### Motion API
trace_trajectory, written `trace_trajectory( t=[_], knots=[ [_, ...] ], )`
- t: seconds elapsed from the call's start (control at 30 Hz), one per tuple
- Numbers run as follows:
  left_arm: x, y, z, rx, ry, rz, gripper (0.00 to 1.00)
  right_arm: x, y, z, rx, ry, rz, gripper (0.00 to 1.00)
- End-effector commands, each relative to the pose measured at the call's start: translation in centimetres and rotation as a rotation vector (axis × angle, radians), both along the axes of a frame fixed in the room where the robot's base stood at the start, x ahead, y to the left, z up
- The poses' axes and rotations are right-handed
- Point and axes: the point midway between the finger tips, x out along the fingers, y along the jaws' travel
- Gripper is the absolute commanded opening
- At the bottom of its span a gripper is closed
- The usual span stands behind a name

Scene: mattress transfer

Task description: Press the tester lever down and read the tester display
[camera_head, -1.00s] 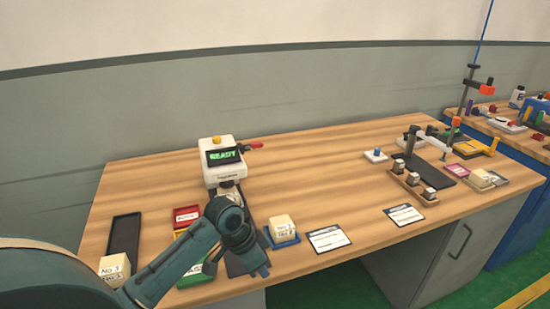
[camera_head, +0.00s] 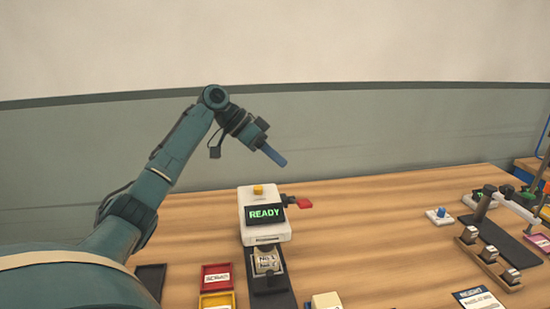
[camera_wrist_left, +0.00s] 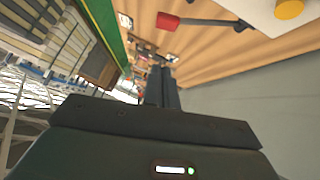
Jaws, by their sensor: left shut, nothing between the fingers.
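The white tester (camera_head: 255,197) stands on the wooden table, with a yellow button (camera_head: 258,189) on top. Its dark display (camera_head: 265,213) reads "READY" in green. The tester lever (camera_head: 304,203) has a red tip and sticks out to the tester's right; its tip also shows at the top of the left wrist view (camera_wrist_left: 168,21). A labelled block (camera_head: 267,262) sits in front of the tester on a dark strip. My left gripper (camera_head: 281,160) is shut and empty, in the air above the lever and apart from it. My right gripper is not in view.
Red (camera_head: 216,277) and yellow (camera_head: 216,300) trays and a dark tray (camera_head: 151,279) lie left of the strip. A rack with several small blocks (camera_head: 489,259) and a blue-knobbed white piece (camera_head: 439,217) stand on the right.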

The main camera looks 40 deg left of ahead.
Motion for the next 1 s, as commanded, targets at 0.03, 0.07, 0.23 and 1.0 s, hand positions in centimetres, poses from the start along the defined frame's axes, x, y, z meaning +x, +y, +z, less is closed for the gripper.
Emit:
trace_trajectory(
  t=[0.03, 0.07, 0.23, 1.0],
  knots=[
    [0.5, -0.8, -0.8, -0.001, 0.004, -0.004, 0.00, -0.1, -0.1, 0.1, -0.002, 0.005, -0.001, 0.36],
    [0.7, -1.2, -1.2, -0.002, 0.003, -0.004, 0.00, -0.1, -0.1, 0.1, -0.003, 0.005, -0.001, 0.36],
    [2.3, -3.5, -3.7, -0.002, 0.003, -0.004, 0.00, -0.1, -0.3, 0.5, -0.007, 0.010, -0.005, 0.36],
    [2.1, -4.9, -8.5, 0.001, 0.000, -0.001, 0.00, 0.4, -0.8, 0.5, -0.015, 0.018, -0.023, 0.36]
  ],
)
